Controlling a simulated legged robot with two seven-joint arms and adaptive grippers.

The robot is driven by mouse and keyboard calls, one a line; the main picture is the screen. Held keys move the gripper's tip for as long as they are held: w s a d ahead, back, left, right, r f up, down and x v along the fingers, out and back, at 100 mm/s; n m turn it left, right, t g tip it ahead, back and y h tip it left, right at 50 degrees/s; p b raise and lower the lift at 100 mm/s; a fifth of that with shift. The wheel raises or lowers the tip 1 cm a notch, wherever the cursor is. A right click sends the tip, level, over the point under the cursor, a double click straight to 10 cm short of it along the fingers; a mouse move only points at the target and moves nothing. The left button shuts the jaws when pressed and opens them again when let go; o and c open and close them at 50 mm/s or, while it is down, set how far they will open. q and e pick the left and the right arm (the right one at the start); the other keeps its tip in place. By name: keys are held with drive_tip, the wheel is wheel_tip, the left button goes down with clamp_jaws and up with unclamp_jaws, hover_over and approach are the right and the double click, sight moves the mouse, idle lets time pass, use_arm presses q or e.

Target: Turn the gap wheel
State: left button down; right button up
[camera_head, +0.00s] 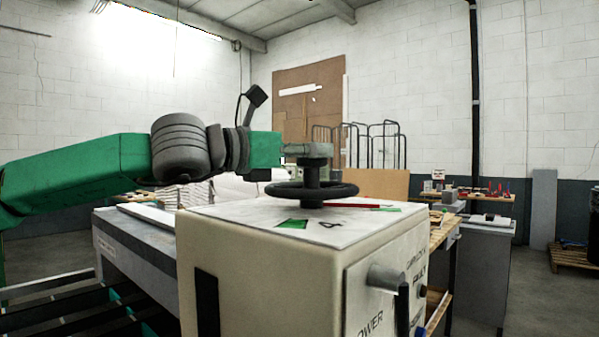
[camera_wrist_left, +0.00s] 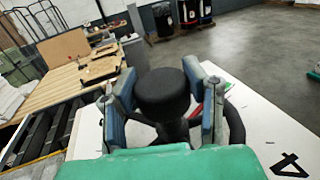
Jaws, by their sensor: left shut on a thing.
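The gap wheel (camera_head: 285,191) is a dark handwheel lying flat above the white top of a cream cabinet (camera_head: 265,262), with a post rising from its middle. My left gripper (camera_head: 308,152) reaches in from the left and is shut on the top of that post. In the left wrist view its two blue-grey fingers (camera_wrist_left: 160,82) stand on either side of the round black hub knob (camera_wrist_left: 162,92). The wheel's rim (camera_wrist_left: 237,124) shows beyond the fingers. A red pointer (camera_head: 362,206) lies beside the wheel, near a green mark (camera_head: 293,223) and a black figure. My right gripper is not seen.
The cabinet front has a grey handle (camera_head: 388,280) and a panel lettered POWER. A grey machine bed (camera_head: 140,245) extends left, with dark rails below it. A wooden table (camera_head: 440,232) and a grey cabinet (camera_head: 482,265) stand to the right.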

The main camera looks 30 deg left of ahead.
use_arm(q)
drive_tip(key=shift+a, duration=0.1)
drive_tip(key=c, duration=0.9)
unclamp_jaws()
drive_tip(key=shift+w+a, duration=0.1)
drive_tip(key=shift+o, duration=0.2)
drive_tip(key=v, duration=1.2)
drive_tip(key=shift+w+f, duration=0.1)
drive_tip(key=shift+f, duration=0.05)
